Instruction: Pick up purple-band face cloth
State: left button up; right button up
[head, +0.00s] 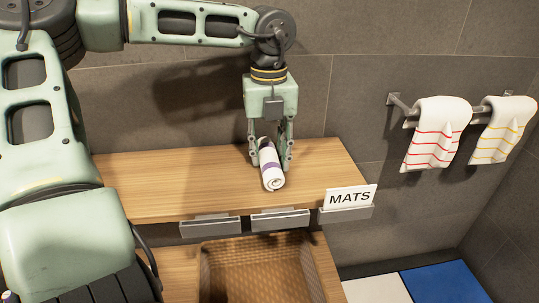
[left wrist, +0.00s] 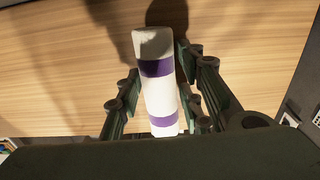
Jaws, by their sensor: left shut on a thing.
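The purple-band face cloth (head: 272,172) is a white roll with purple bands, over the right part of the wooden shelf (head: 165,182). My left gripper (head: 272,158) points down from above, its fingers on either side of the roll, shut on it. In the left wrist view the cloth (left wrist: 158,90) shows two purple bands and lies between the fingers of the gripper (left wrist: 163,100). I cannot tell whether the roll touches the shelf or is just above it. My right gripper is not in view.
A "MATS" sign (head: 349,198) stands at the shelf's front right. A woven basket (head: 262,270) is below the shelf. Towels with red stripes (head: 437,133) and yellow stripes (head: 504,130) hang on a wall rail at right. The shelf's left part is clear.

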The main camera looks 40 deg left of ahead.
aim_at(272, 150)
pick_arm(q)
jog(key=r, duration=0.1)
jog(key=r+b, duration=0.2)
jog(key=r, duration=0.1)
jog(key=shift+w+d, duration=0.2)
jog(key=shift+d, duration=0.15)
jog(key=w+d+r+b, duration=0.2)
jog(key=w+d+r, duration=0.2)
jog(key=d, duration=0.5)
notch_tip(272, 150, up, 2)
jog(key=shift+w+d+r, duration=0.2)
jog(key=shift+d+r, duration=0.05)
jog(key=shift+d, duration=0.1)
